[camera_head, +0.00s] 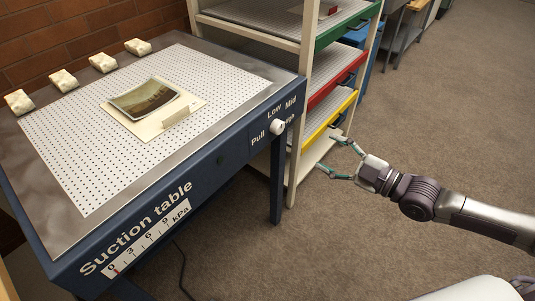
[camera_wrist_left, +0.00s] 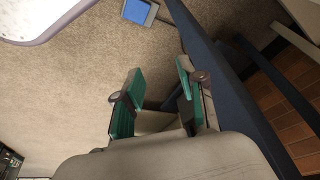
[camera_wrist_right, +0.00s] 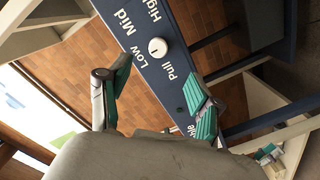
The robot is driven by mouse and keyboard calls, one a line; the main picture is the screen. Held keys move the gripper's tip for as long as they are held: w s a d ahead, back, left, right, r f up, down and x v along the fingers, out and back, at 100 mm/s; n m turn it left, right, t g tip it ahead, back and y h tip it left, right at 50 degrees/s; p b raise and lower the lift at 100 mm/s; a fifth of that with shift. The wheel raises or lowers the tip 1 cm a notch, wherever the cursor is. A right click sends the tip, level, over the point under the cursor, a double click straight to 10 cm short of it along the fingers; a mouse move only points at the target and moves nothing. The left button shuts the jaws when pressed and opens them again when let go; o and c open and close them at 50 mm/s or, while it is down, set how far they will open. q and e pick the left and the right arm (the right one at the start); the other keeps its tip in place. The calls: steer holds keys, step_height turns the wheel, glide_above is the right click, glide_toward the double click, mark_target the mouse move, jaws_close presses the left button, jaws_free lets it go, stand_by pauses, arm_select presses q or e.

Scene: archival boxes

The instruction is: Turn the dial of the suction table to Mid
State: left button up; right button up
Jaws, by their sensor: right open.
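The suction table (camera_head: 50,235) stands at the left with a blue front panel. Its white round dial (camera_head: 278,127) sits at the panel's right end, among the labels Pull, Low, Mid and a partly covered one. In the right wrist view the dial (camera_wrist_right: 157,47) lies ahead, between and beyond the fingertips, with Pull, Low, Mid and High readable. I cannot tell which label it points at. My right gripper (camera_head: 327,152) is open and empty, right of the dial and apart from it. My left gripper (camera_wrist_left: 160,70) is open and empty, out of the head view.
A mounted picture (camera_head: 144,98) and several pale blocks (camera_head: 63,80) lie on the tabletop. A shelf rack with green, red and yellow drawer fronts (camera_head: 335,95) stands just beyond the dial's end. The floor (camera_head: 450,110) at the right is clear.

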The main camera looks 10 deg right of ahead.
mark_target(281, 129)
steer(key=shift+y, duration=0.3)
steer(key=b+x, duration=0.3)
steer(key=x, duration=0.9)
steer(key=shift+w+a+r, duration=0.2)
steer(key=shift+a+r, duration=0.05)
steer(key=shift+a, duration=0.15)
steer(key=shift+w+a, duration=0.3)
arm_select(q)
steer(key=w+d+r+t+h, duration=0.1)
steer(key=w+d+r+t, duration=0.1)
steer(key=w+t, duration=0.3)
steer(key=w+r, duration=0.1)
steer(key=w, duration=0.2)
steer(key=shift+w+d+r+t, duration=0.3)
steer(key=shift+w+d+t, duration=0.05)
steer(key=shift+w+t, duration=0.05)
arm_select(e)
steer(key=c, duration=1.1)
steer(key=shift+c, duration=0.2)
